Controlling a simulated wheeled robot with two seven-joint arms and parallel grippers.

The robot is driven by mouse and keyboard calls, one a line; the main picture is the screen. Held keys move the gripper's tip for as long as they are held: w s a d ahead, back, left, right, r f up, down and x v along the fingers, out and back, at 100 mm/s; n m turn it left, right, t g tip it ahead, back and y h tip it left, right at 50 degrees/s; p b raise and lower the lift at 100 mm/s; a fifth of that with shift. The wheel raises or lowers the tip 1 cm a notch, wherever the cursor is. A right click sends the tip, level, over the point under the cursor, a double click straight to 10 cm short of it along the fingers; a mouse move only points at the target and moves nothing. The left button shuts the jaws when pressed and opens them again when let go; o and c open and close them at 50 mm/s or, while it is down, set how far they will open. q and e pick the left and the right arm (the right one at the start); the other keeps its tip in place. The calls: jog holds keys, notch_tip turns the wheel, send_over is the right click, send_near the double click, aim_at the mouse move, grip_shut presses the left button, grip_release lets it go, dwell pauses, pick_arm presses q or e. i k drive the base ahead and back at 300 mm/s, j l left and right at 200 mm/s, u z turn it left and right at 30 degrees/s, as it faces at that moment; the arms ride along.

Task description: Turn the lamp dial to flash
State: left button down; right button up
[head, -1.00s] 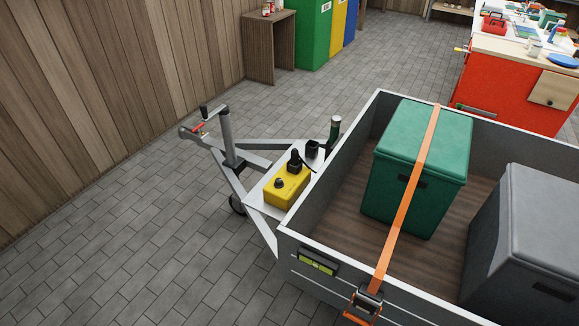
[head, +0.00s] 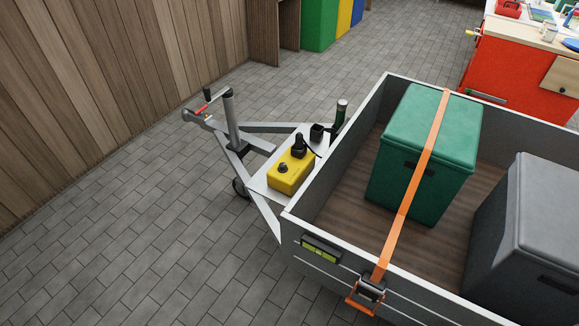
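A yellow box (head: 290,177) sits on the grey drawbar plate at the front of a trailer. A small black round knob (head: 283,168) is on its top, and it looks like a dial; its setting is too small to read. A taller black part (head: 299,147) stands at the box's far end. I cannot tell for certain which part is the lamp. Neither of my grippers shows in the head view.
The grey trailer (head: 335,218) holds a green box (head: 425,150) under an orange strap and a grey box (head: 535,220). The drawbar has an upright jack post (head: 231,120) with a crank. Paved floor (head: 130,235) left of the trailer is clear. A red workbench (head: 515,75) stands at the back right.

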aim_at(282, 168)
jog(key=i+j+z, duration=0.1)
jog(key=z, duration=0.3)
jog(key=i+j+z, duration=0.1)
jog(key=z, duration=0.3)
jog(key=j+z, duration=0.25)
jog(key=z, duration=0.15)
jog(key=i+j+z, duration=0.1)
jog(key=j+z, duration=0.15)
jog(key=z, duration=0.15)
